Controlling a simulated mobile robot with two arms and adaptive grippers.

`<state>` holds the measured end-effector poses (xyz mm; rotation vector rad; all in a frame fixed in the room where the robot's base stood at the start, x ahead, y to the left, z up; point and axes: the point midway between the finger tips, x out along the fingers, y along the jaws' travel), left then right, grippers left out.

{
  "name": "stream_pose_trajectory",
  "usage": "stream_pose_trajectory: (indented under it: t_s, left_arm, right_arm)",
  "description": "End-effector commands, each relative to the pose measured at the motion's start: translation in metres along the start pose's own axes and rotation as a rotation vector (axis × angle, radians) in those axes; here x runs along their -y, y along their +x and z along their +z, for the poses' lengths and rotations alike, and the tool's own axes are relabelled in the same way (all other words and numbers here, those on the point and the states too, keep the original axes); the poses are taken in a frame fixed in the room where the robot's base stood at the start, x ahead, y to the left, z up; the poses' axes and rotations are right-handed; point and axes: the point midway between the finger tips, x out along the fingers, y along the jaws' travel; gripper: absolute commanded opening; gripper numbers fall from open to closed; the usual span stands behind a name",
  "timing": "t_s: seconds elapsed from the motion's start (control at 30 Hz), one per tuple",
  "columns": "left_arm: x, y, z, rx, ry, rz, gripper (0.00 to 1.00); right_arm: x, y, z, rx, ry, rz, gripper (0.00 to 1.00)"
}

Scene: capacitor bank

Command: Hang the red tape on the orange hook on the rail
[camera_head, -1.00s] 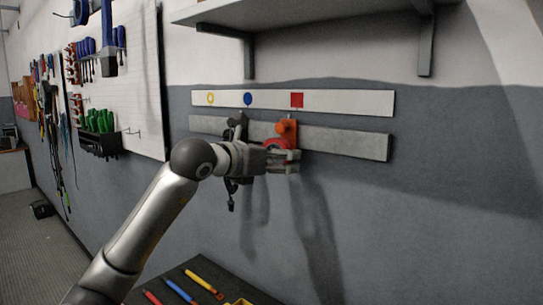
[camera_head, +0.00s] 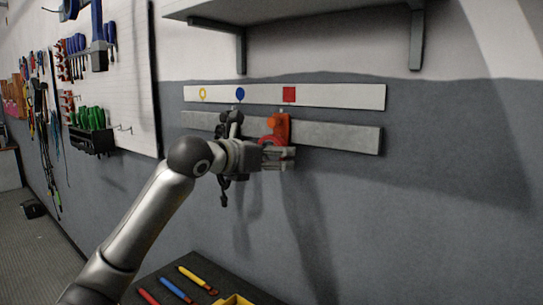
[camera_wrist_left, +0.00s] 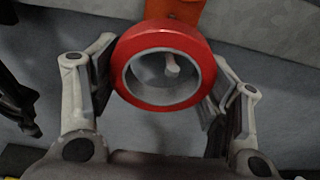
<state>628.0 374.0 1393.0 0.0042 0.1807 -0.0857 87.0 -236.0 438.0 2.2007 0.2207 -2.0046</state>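The red tape (camera_wrist_left: 160,38) is a ring facing the camera in the left wrist view, and a small red arc (camera_head: 271,140) in the head view. It sits between the fingers of my left gripper (camera_wrist_left: 163,85), whose pads lie against its left and right sides. In the head view the left gripper (camera_head: 283,158) is at the rail, just below the orange hook (camera_head: 281,124). The orange hook (camera_wrist_left: 178,10) is behind the tape's top edge. A pale peg shows through the tape's hole; whether the tape rests on it I cannot tell. My right gripper is out of view.
The grey rail (camera_head: 340,137) runs along the wall under a white strip (camera_head: 345,96) with yellow, blue and red marks. A dark item (camera_head: 231,124) hangs left of the hook. A shelf (camera_head: 290,12) is above. A dark table (camera_head: 157,272) with tools is below.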

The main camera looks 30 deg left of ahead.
Motion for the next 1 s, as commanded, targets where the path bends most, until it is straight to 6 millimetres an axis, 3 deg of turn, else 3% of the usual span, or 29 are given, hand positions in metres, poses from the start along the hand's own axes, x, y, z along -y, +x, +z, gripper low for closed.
stream_pose_trajectory:
  t_s: [0.03, 0.2, 0.63, 0.77, 1.0]
  left_arm:
    - [0.001, 0.002, -0.004, -0.011, 0.000, -0.001, 0.76]
    - [0.001, 0.001, -0.003, -0.007, 0.000, -0.001, 0.95]
    - [-0.001, -0.006, -0.001, -0.003, 0.000, 0.002, 0.95]
    - [-0.001, -0.025, -0.001, -0.002, 0.003, 0.002, 0.95]
    - [-0.001, -0.079, -0.003, -0.005, 0.003, 0.004, 0.95]
  right_arm:
    - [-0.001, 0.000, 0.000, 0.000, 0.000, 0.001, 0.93]
    - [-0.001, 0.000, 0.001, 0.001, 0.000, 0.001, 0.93]
    - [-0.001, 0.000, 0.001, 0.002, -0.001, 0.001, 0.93]
    - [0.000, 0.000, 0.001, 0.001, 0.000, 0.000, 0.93]
    - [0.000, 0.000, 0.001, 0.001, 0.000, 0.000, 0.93]
